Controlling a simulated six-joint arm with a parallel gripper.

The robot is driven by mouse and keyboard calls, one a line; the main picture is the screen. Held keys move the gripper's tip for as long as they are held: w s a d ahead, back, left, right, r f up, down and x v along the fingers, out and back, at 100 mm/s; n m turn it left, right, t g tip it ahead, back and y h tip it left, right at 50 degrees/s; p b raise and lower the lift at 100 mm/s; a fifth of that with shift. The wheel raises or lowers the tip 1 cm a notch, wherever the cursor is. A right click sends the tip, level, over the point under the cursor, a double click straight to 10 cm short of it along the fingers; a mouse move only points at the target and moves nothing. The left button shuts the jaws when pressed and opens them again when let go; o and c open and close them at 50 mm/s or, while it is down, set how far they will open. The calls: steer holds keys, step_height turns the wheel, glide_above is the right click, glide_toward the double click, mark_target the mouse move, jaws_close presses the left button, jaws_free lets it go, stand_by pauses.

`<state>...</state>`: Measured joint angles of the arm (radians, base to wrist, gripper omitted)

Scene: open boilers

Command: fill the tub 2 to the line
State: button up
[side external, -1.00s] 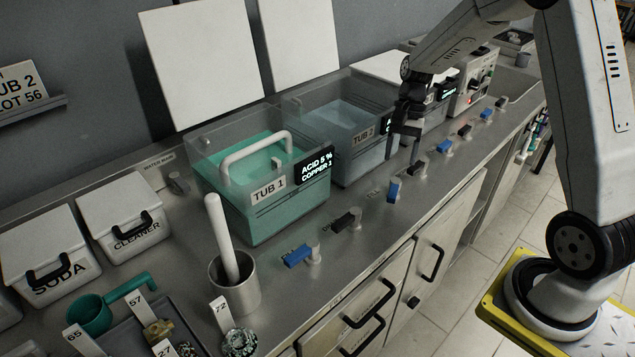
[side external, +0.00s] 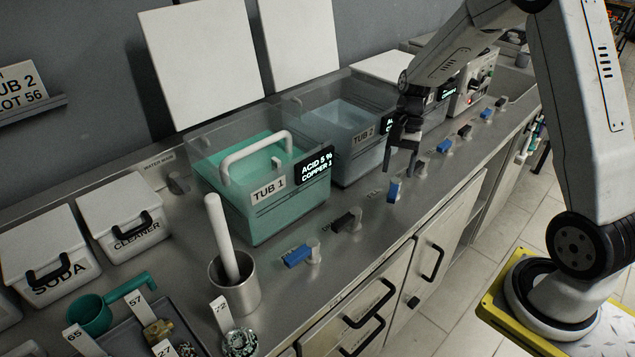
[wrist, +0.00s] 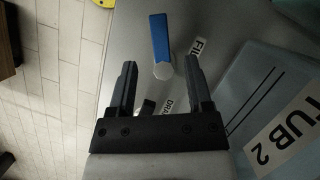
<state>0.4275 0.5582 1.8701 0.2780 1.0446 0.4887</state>
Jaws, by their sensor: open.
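Tub 2 (side external: 350,168) is a clear-walled tub of pale blue liquid behind the counter edge. Its labelled wall with dark lines also shows at the right in the wrist view (wrist: 262,85). I cannot tell the liquid level against the line. The blue fill valve handle (side external: 394,191) is on the counter in front of tub 2 and is angled differently from tub 1's blue handle. In the wrist view this blue handle (wrist: 159,38) is beside the FILL label, just beyond my fingertips. My gripper (side external: 401,170) is open and empty above the valves.
A black drain handle (wrist: 147,107) shows between my fingers. Tub 1 (side external: 290,215) with green liquid stands left of tub 2, with its own blue handle (side external: 297,256) and black handle (side external: 343,221). A steel cup (side external: 235,290) stands on the counter.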

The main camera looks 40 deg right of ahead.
mark_target(393, 191)
steer(key=shift+x, duration=2.5)
jaws_close()
